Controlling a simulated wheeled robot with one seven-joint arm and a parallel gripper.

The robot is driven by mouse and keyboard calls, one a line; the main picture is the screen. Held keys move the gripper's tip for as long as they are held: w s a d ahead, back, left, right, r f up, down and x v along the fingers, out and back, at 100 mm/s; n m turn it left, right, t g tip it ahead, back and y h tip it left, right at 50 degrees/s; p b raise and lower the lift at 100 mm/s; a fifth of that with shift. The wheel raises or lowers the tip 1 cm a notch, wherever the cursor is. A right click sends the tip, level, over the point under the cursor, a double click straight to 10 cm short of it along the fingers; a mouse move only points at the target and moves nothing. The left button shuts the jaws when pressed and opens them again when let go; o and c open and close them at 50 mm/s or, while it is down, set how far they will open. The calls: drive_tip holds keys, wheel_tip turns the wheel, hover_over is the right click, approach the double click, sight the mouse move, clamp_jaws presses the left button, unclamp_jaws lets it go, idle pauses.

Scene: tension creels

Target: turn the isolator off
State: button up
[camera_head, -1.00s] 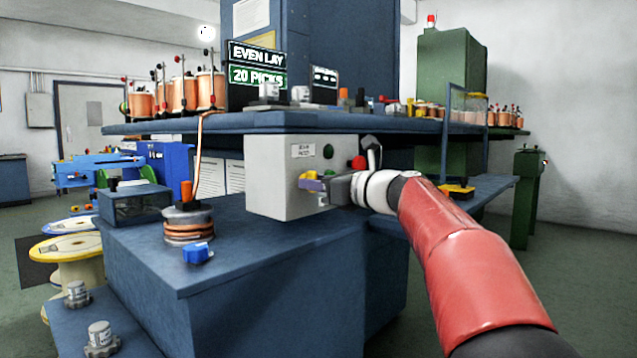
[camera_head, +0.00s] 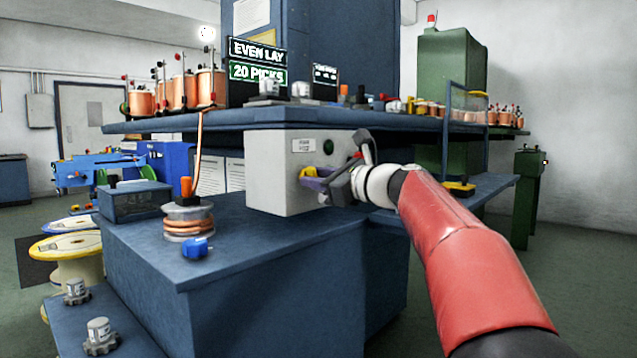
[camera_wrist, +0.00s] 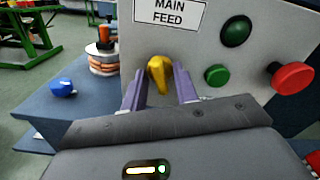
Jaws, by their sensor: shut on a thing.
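The isolator is a grey box (camera_head: 268,178) labelled MAIN FEED, mounted under the dark shelf. Its yellow handle (camera_wrist: 160,72) stands out from the front face in the wrist view and lies slightly tilted from upright. A bit of yellow also shows at the fingertips in the head view. My gripper (camera_wrist: 160,88) has its purple fingers on both sides of the handle and is shut on it. In the head view my gripper (camera_head: 315,180) is rolled at a slant against the box front. The gripper body hides the lower part of the face.
On the box are a green button (camera_wrist: 217,75), a dark green lamp (camera_wrist: 236,30) and a red mushroom button (camera_wrist: 292,78) close to the right finger. A copper spool (camera_head: 188,222) and a blue part (camera_head: 196,248) sit on the blue bench at left.

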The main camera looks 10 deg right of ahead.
drive_tip(key=n+b, duration=0.5)
drive_tip(key=n, duration=0.8)
drive_tip(key=shift+f, duration=0.2)
idle(0.4)
drive_tip(key=o, duration=0.6)
drive_tip(key=shift+r, duration=0.1)
drive_tip(key=b+v, duration=0.1)
drive_tip(key=v, duration=0.6)
drive_tip(key=shift+s+d+b, duration=0.2)
drive_tip(key=shift+s+b, duration=0.15)
drive_tip(key=shift+b, duration=0.05)
